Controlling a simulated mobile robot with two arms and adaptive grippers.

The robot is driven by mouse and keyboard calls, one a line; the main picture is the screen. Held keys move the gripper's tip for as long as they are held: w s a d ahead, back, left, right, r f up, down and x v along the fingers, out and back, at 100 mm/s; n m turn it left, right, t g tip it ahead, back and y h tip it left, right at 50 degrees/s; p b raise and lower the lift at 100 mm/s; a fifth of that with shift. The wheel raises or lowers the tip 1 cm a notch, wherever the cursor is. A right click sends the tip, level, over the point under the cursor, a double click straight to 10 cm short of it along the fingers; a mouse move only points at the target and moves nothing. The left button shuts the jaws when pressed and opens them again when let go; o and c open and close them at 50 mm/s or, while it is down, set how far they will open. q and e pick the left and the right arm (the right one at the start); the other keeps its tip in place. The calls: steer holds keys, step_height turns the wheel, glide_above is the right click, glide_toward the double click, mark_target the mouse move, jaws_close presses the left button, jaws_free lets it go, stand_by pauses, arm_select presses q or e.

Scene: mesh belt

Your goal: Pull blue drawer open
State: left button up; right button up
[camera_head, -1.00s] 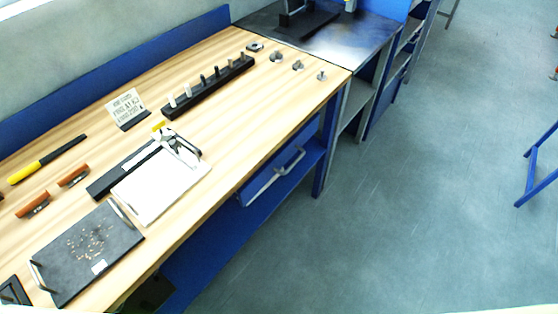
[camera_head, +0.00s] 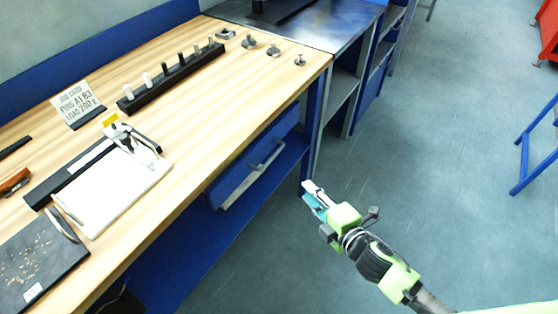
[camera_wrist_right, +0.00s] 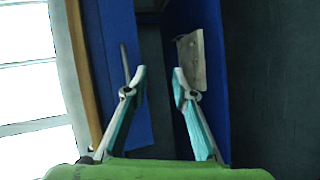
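The blue drawer (camera_head: 229,180) hangs under the front edge of the wooden workbench. It looks shut, with a grey bar handle (camera_head: 266,159) across its front. My right gripper (camera_head: 309,190) is over the floor, to the right of the handle and apart from it. In the right wrist view its two teal-and-grey fingers (camera_wrist_right: 160,76) are spread with nothing between them. A blue panel and a thin grey bar show beside the left finger in that view; the bar looks like the handle. My left gripper is not in view.
The wooden bench top (camera_head: 215,110) holds a black peg rack (camera_head: 172,80), a small sign (camera_head: 78,104), a white board (camera_head: 115,190) and a dark tray (camera_head: 35,262). A blue bench leg (camera_head: 312,125) stands right of the drawer. The floor (camera_head: 420,140) in front is open.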

mark_target(273, 157)
steer(key=a+r+n+y, duration=0.2)
steer(key=a+r+n, duration=0.1)
steer(key=r, duration=0.3)
steer(key=shift+t, duration=0.3)
steer(key=x, duration=1.3)
steer(key=shift+a+f, duration=0.15)
steer(key=shift+f, duration=0.15)
jaws_close()
